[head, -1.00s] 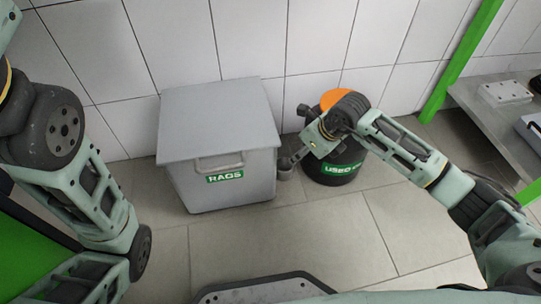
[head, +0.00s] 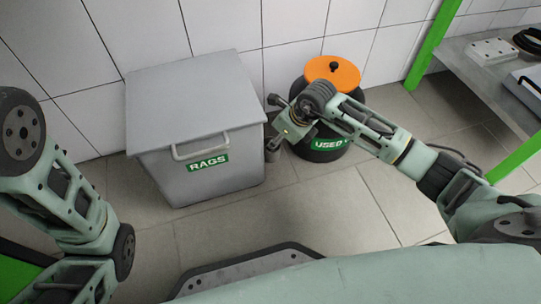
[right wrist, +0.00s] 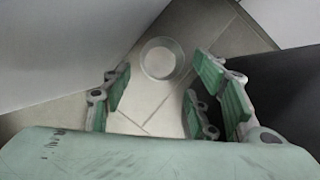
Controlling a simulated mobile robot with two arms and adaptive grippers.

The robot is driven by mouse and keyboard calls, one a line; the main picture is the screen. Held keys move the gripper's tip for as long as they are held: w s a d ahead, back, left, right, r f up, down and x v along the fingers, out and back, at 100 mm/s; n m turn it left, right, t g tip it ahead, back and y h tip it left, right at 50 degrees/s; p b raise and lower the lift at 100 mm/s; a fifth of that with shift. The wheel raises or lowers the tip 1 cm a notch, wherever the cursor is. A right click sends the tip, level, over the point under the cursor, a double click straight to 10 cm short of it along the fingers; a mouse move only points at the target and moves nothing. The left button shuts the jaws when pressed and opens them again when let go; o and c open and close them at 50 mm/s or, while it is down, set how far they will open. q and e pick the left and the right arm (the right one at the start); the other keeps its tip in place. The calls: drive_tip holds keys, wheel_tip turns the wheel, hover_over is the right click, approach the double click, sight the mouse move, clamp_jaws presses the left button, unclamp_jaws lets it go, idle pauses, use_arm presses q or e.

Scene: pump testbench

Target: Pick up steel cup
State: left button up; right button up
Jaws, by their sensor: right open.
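The steel cup (right wrist: 162,62) is a round, shiny grey cup in the right wrist view. It stands on the tiled floor, seen from above, ahead of and between the jaws. In the head view the cup (head: 271,153) shows small beside the rags bin, partly hidden by my right gripper (head: 273,122). My right gripper is open and empty, its green-padded fingers (right wrist: 160,98) apart on both sides of the picture. I cannot tell the exact gap between the fingertips and the cup. My left arm shows at the left, but its gripper is out of view.
A grey lidded rags bin (head: 200,135) stands close to the left of the cup. A black used-oil drum with an orange lid (head: 332,72) stands close to the right. A metal bench (head: 490,80) with a green leg is at the far right. The tiled wall is behind.

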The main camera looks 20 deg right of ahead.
sight(272, 157)
drive_tip(key=b+x, duration=0.5)
drive_tip(key=x, duration=0.1)
drive_tip(key=shift+f, duration=0.1)
drive_tip(key=c, duration=0.9)
